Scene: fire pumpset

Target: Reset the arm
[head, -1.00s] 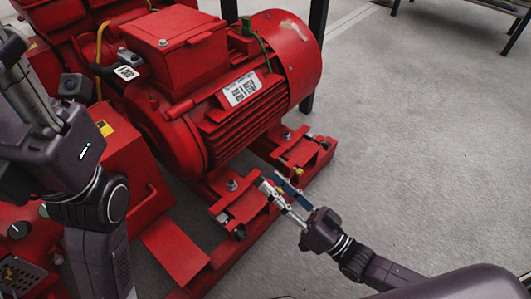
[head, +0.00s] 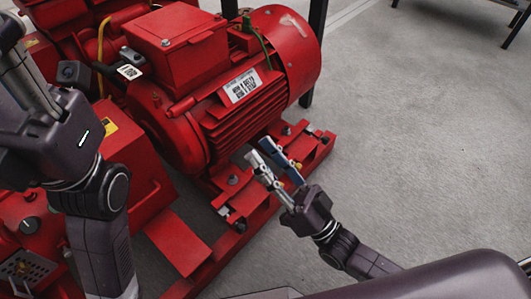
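My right gripper (head: 267,159) is in the lower middle of the head view, in front of the red motor's base rail. Its two fingers point up and left, with a gap between them and nothing visible in it. My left arm fills the left edge of the view. The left gripper's fingers are out of the frame. The red motor (head: 225,95) stands on the red base frame (head: 235,232), with a white label (head: 242,86) on its side.
A red terminal box (head: 173,40) sits on top of the motor. A red control housing with a black knob (head: 30,225) is at the lower left. Black posts (head: 318,45) stand behind the motor.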

